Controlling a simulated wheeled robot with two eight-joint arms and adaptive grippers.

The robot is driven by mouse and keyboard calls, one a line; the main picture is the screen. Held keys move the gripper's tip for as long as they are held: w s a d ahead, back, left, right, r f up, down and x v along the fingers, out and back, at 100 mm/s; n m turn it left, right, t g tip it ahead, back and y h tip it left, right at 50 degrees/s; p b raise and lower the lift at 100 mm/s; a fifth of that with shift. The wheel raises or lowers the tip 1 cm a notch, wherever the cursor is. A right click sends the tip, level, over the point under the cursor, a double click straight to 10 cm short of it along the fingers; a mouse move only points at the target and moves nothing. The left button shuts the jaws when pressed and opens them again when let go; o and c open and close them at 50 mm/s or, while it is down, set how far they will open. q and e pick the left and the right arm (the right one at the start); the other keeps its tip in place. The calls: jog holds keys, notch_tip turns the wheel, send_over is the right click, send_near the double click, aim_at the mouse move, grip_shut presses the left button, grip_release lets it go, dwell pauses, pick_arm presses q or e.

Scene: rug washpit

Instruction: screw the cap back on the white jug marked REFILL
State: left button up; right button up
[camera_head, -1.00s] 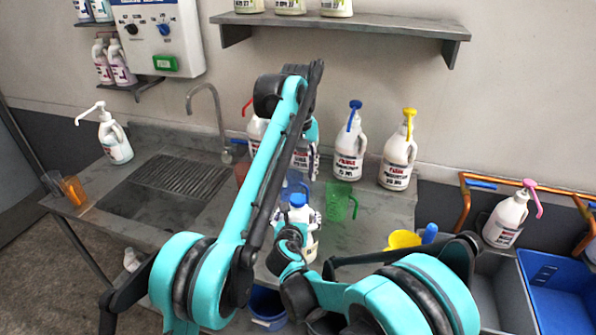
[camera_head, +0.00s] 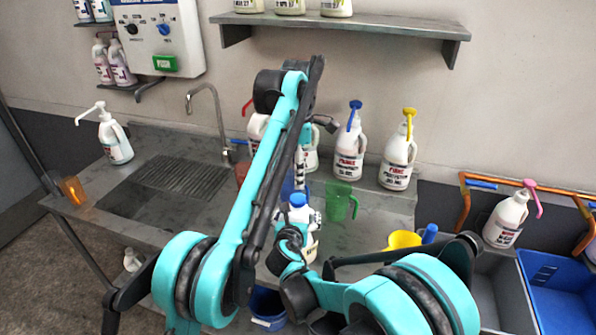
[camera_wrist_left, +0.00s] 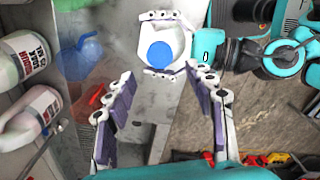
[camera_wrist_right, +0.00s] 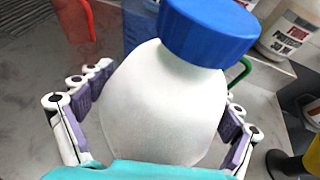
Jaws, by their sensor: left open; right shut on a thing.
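The white jug (camera_head: 308,248) stands upright over the counter's front middle, its label too small to read. A blue cap (camera_wrist_right: 207,30) sits on its neck; how tight it is I cannot tell. My right gripper (camera_wrist_left: 160,45) is shut around the jug's body, one finger on each side, and also shows in the right wrist view. My left gripper (camera_head: 300,165) is open and empty above the jug. In the left wrist view its fingers are spread wide, with the blue cap (camera_wrist_left: 158,53) beyond them, apart from it.
Close behind the jug are a blue jug (camera_head: 290,184), a green jug (camera_head: 341,201) and a red one (camera_head: 242,172). White pump bottles (camera_head: 349,150) stand along the wall. A yellow scoop (camera_head: 403,239) lies at right. A sink grate (camera_head: 180,175) and tap are at left.

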aim_at(298, 198)
pick_arm(q)
jog(key=shift+f, duration=4)
